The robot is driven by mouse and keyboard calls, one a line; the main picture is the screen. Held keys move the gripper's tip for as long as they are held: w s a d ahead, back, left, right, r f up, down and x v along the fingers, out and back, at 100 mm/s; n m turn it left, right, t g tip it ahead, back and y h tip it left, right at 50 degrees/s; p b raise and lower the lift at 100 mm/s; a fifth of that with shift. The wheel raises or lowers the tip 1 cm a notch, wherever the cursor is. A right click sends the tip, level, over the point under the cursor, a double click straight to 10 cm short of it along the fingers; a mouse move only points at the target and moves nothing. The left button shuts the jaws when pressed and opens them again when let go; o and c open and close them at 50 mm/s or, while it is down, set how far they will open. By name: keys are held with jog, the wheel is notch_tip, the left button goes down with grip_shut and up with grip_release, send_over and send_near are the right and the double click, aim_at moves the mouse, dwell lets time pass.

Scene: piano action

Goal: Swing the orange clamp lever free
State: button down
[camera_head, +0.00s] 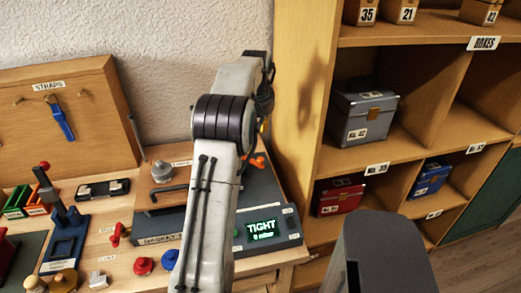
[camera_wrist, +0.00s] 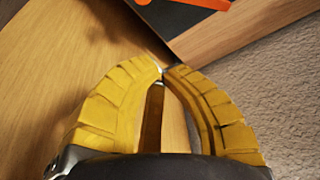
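The orange clamp lever (camera_head: 259,161) shows in the head view just right of my arm, at the back of a grey device (camera_head: 217,222) on the bench. My arm hides part of it. In the wrist view an orange piece, likely the same lever (camera_wrist: 205,3), is cut off by the top edge, over a dark surface. My gripper (camera_wrist: 163,71) has yellow fingers whose tips come together with nothing seen between them. The lever is beyond the tips, apart from them. In the head view my gripper is mostly hidden behind my arm.
The device's display (camera_head: 262,229) reads "TIGHT" and "0 mbar". A wooden shelf (camera_head: 313,110) with boxes stands close on the right. A straps board (camera_head: 60,110) is at the back left. Red knobs (camera_head: 143,266) and a blue stand (camera_head: 66,232) occupy the bench's left side.

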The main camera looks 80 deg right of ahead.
aim_at(257, 162)
notch_tip(257, 162, down, 9)
jog(key=shift+f+p, duration=0.2)
jog(key=shift+p, duration=0.15)
dwell(0.7)
jog(key=shift+a+f, duration=0.1)
jog(key=shift+a, duration=0.1)
dwell(0.5)
jog(key=shift+w+a+b, duration=0.2)
jog(key=shift+a+b, duration=0.4)
jog(key=shift+b, duration=0.25)
jog(key=shift+w+a+b, duration=0.15)
jog(key=shift+a+b, duration=0.45)
jog(key=shift+b, duration=0.25)
jog(key=shift+w+a, duration=0.2)
jog(key=shift+a, duration=0.05)
